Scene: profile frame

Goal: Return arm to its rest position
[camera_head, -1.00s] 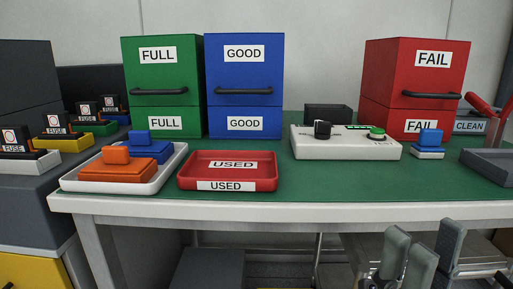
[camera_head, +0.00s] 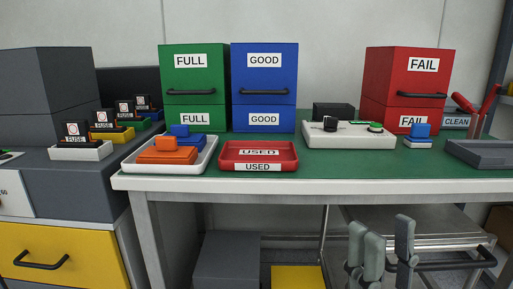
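My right gripper (camera_head: 386,248) is at the bottom right of the head view, in front of the workbench and below its top edge. Its grey fingers point up with a gap between them, and nothing shows in the gap. The rest of my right arm is below the picture. My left gripper and arm are not in view.
The green-topped workbench (camera_head: 330,177) carries a white tray (camera_head: 128,166) with orange and blue blocks, a red USED tray (camera_head: 258,167), a white test box (camera_head: 350,142) and drawer boxes. A metal cart (camera_head: 420,228) stands behind the gripper. A grey cabinet with a yellow drawer (camera_head: 65,255) stands left.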

